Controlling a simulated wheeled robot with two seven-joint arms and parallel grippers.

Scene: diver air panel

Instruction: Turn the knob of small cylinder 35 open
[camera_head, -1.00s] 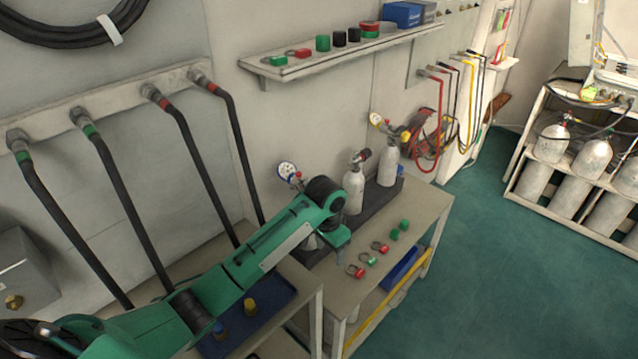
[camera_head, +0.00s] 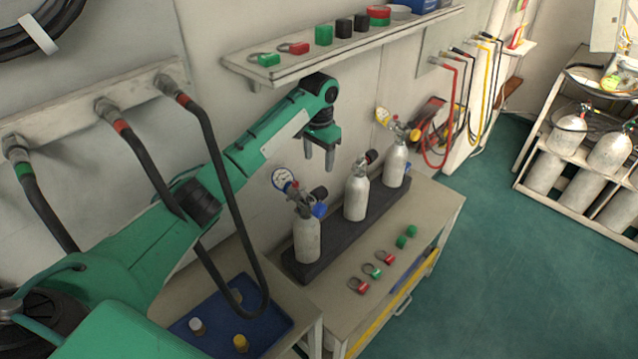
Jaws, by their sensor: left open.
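Three small grey cylinders stand upright in a dark rack (camera_head: 330,256) on the bench. The nearest cylinder (camera_head: 307,240) has a white-faced gauge, a blue knob (camera_head: 320,210) and a black knob. The middle cylinder (camera_head: 356,197) has a dark valve knob (camera_head: 372,156) with red beside it. The far cylinder (camera_head: 396,165) carries a yellow gauge and a yellowish fitting. I cannot read which one is numbered 35. My left gripper (camera_head: 320,165) is open and empty, pointing down, behind and above the gap between the nearest and middle cylinders. My right gripper is not in view.
A wall shelf (camera_head: 330,50) with coloured caps and boxes hangs just above my left wrist. Black hoses (camera_head: 210,140) hang by my left arm. Red and green tagged rings (camera_head: 372,270) lie on the bench front. A blue tray (camera_head: 235,325) sits nearer. Larger cylinders (camera_head: 570,135) stand far right.

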